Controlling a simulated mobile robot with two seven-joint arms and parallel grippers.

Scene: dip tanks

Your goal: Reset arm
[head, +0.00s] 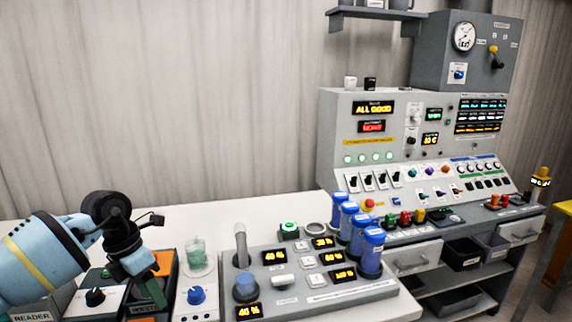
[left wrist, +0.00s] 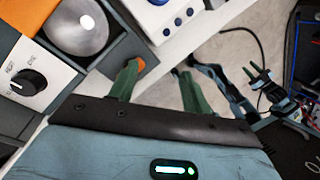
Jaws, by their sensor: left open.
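My left gripper (head: 150,290) is at the lower left of the head view, its arm coming in from the left edge. It hangs over the front part of the bench, by a grey and orange unit (head: 163,262). In the left wrist view its two green fingers (left wrist: 157,85) stand apart with nothing between them. They are over the bench edge, beside a grey box with a round metal dome (left wrist: 78,25). No right gripper can be made out in the head view.
A black knob box (head: 95,297) and a blue-knob box (head: 196,296) flank the gripper. A glass beaker (head: 198,255) stands behind. To the right are a display panel (head: 310,290), several blue-capped cylinders (head: 371,252) and a control console (head: 345,125). The bench behind is mostly clear.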

